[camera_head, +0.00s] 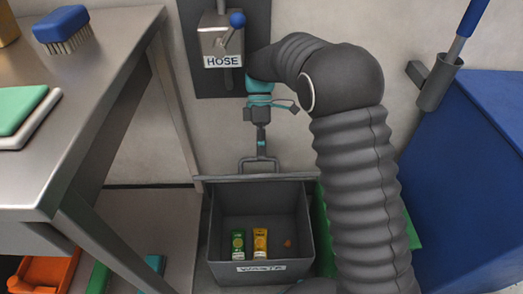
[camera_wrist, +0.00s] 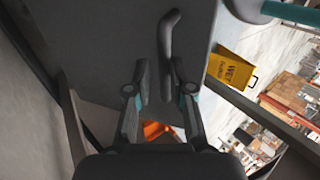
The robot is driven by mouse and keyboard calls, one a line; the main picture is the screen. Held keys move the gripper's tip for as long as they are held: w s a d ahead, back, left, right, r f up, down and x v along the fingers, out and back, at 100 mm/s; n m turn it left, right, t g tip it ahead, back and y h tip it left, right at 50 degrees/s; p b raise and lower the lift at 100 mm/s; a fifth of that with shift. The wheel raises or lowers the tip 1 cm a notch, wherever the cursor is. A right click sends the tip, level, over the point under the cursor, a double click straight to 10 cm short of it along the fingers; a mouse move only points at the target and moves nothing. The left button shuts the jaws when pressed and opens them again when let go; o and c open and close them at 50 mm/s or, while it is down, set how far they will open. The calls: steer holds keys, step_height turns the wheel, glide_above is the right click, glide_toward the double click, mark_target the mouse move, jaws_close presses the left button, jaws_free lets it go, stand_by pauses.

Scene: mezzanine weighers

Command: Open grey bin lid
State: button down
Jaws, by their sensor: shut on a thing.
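The grey bin (camera_head: 262,270) labelled WASTE stands on the floor by the wall, with its inside exposed. Its lid (camera_head: 225,179) is raised at the back and shows almost edge-on in the head view; its broad grey face (camera_wrist: 100,40) fills the upper part of the wrist view. The lid's bar handle (camera_head: 245,163) sticks up from the lid and also shows in the wrist view (camera_wrist: 170,35). My gripper (camera_head: 262,154) points down at the handle and is shut on it, with a finger on each side in the wrist view (camera_wrist: 161,92).
A green packet (camera_head: 238,244) and a yellow packet (camera_head: 260,242) stand in the bin. A steel table (camera_head: 95,95) is at left, a blue container (camera_head: 475,150) at right. The hose box (camera_head: 220,40) hangs behind my arm. A yellow sign (camera_wrist: 230,70) shows in the wrist view.

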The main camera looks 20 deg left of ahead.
steer(key=shift+w+d+f, duration=0.2)
steer(key=shift+w+f, duration=0.05)
steer(key=shift+f, duration=0.45)
steer(key=c, duration=1.2)
jaws_free()
steer(key=shift+w+f, duration=0.1)
steer(key=shift+w, duration=0.05)
steer(key=shift+s+a+r, duration=0.2)
steer(key=shift+a+r, duration=0.05)
steer(key=shift+a, duration=0.05)
steer(key=shift+w+r, duration=0.1)
